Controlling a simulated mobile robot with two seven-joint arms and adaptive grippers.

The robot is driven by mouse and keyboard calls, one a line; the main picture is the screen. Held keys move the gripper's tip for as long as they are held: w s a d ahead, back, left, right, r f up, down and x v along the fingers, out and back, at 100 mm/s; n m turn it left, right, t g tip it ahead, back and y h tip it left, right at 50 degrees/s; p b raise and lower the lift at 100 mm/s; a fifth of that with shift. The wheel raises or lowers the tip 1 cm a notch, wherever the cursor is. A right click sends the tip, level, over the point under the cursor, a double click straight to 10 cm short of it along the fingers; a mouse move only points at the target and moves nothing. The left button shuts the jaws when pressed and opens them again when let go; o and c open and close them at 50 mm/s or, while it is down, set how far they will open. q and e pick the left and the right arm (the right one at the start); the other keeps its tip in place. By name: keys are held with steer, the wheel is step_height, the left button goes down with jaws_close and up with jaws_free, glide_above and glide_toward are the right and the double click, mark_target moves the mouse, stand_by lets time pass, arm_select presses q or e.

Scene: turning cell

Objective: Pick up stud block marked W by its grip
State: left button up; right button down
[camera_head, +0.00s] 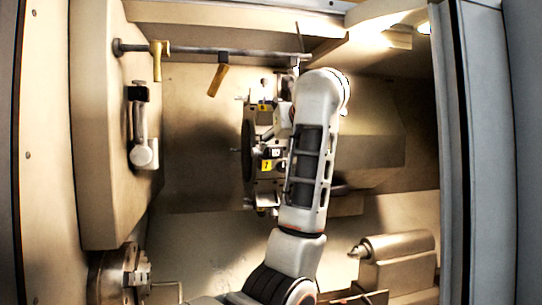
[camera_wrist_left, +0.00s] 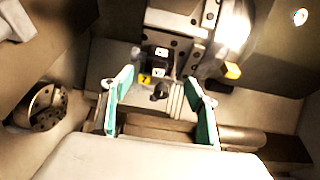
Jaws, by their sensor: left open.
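My left arm reaches up the middle of the head view into the machine; its fingertips are hard to make out there. In the left wrist view my left gripper (camera_wrist_left: 162,98) is open, with teal pads on both fingers and nothing clearly held. Beyond and between the fingers is a small dark knob-like piece (camera_wrist_left: 158,91). Above it are small dark blocks with white marks (camera_wrist_left: 160,54) beside a yellow label 7 (camera_wrist_left: 145,78). I cannot read a W on any block, so I cannot tell which is the stud block. My right gripper is not in view.
The tool disc (camera_head: 248,140) stands just left of my arm, with the yellow label 7 (camera_head: 266,166) on its side. A chuck (camera_head: 122,277) is at lower left, a tailstock (camera_head: 398,258) at lower right. A rail (camera_head: 225,50) with yellow handles runs across the top.

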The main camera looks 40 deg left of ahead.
mark_target(275, 148)
arm_select(q)
steer(key=shift+p+x, duration=0.3)
steer(key=shift+x, duration=0.6)
steer(key=p+x, duration=0.1)
steer(key=x, duration=0.2)
steer(key=shift+a, duration=0.2)
steer(key=shift+w+a+f, duration=0.1)
steer(key=shift+w+a, duration=0.15)
steer(key=shift+d, duration=0.1)
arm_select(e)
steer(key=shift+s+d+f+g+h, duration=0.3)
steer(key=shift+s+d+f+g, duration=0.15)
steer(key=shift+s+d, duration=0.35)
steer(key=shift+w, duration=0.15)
arm_select(q)
jaws_close()
steer(key=shift+s+r, duration=0.1)
steer(key=shift+r, duration=0.1)
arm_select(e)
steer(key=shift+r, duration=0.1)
